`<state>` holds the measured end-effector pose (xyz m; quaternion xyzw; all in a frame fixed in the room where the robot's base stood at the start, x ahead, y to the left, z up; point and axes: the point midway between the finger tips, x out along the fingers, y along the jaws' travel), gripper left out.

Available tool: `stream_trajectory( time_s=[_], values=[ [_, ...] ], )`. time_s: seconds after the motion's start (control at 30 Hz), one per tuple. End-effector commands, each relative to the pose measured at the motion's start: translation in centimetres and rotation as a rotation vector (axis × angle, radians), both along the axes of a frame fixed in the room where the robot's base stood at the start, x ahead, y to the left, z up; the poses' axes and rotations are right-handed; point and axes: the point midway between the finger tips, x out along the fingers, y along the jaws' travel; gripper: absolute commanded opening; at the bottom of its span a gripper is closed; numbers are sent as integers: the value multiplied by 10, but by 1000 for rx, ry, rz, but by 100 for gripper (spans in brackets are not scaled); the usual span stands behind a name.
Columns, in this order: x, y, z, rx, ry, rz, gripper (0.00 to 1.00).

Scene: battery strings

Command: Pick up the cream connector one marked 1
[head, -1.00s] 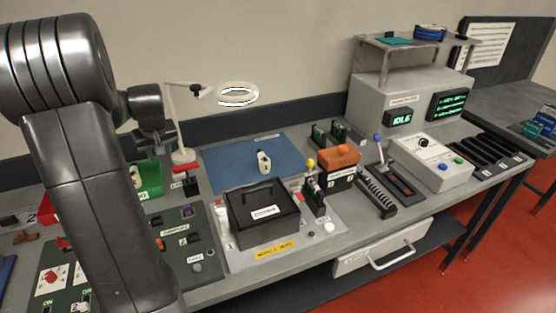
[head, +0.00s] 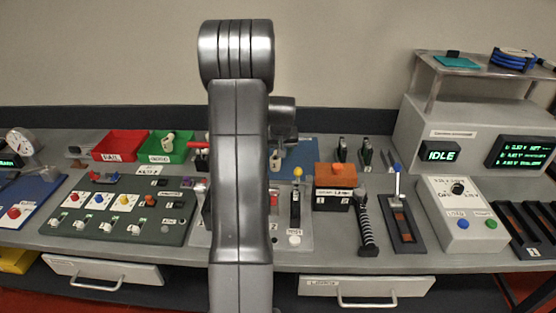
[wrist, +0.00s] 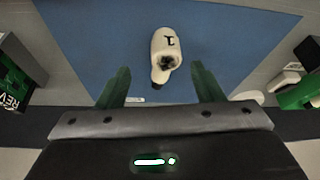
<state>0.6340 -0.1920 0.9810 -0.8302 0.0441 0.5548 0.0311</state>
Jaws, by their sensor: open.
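The cream connector marked 1 (wrist: 166,46) lies on the blue mat (wrist: 90,30) in the wrist view, its dark open end toward my gripper. My gripper (wrist: 160,70) is open, with one green finger to each side of the connector's near end. The fingers do not visibly touch it, and their height above the mat is hard to tell. In the head view my arm covers most of the blue mat (head: 304,150). A small cream shape beside my arm there is probably the connector.
In the head view, a green bin (head: 182,157) holding a cream piece and a red bin (head: 120,152) stand left of my arm. An orange-topped box (head: 335,172), a lever unit and a grey console (head: 462,215) stand to the right.

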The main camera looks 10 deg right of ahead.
Motion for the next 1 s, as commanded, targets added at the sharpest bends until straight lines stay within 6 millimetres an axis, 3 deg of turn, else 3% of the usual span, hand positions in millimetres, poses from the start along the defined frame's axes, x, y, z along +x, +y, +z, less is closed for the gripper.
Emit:
stream_trajectory(
  time_s=[0.23,0.6,0.9,0.93,1.0],
  values=[
    [5,1,-12,0,1,1,61],
    [20,5,-51,0,1,1,61],
    [21,4,-55,0,0,1,61],
    [21,4,-55,0,0,1,59],
    [21,4,-55,0,0,1,45]
  ],
)
